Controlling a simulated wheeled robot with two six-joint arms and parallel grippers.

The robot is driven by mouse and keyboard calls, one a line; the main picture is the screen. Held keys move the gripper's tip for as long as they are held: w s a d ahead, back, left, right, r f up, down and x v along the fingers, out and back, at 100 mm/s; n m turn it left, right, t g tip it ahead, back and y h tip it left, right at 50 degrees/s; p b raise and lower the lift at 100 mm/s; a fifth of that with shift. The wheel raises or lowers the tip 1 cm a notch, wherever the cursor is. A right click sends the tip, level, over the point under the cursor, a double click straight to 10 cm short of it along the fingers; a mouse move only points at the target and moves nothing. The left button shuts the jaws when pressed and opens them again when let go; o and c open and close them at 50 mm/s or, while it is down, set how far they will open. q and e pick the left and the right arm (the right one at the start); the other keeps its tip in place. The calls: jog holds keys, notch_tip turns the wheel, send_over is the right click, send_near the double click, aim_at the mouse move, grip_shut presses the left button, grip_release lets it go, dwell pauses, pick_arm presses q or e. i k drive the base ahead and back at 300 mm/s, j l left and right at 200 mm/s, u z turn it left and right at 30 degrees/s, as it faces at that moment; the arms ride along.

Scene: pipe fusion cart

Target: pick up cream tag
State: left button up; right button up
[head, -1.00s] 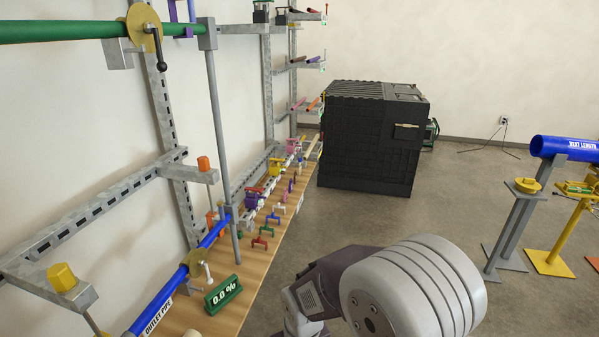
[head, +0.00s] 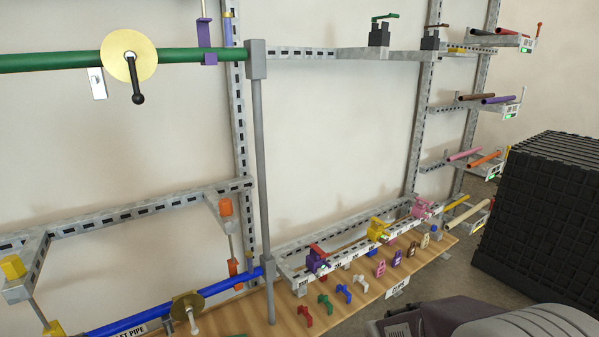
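The cream tag (head: 424,241) stands at the far right end of a row of small coloured tags on the wooden bench, beside a brown tag (head: 411,249). Purple (head: 396,258) and pink (head: 381,268) tags stand to the left of these. Neither of my grippers shows in the head view. Only a grey link of one of my arms is seen at the bottom right, and nothing is seen held.
The wooden bench (head: 447,243) runs along the wall below a white rail with purple, yellow and pink clamps (head: 379,229). Red, green, blue and white clips (head: 324,301) stand nearer. A black crate (head: 540,215) stands right of the bench, with floor between them.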

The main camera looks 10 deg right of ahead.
aim_at(424, 242)
jog(key=i+l+u, duration=0.15)
jog(key=l, duration=0.45)
jog(key=l+u, duration=0.15)
jog(key=l, duration=0.45)
jog(key=i+l+u, duration=0.2)
jog(key=l, duration=0.4)
jog(key=l+u, duration=0.15)
jog(key=l, duration=0.45)
jog(key=k+l+u, duration=0.15)
jog(key=l, duration=0.5)
jog(key=l+u, duration=0.15)
jog(key=l, duration=0.45)
jog(key=l+u, duration=0.2)
jog(key=l, duration=0.45)
jog(key=k+l+u, duration=0.15)
jog(key=l, duration=0.4)
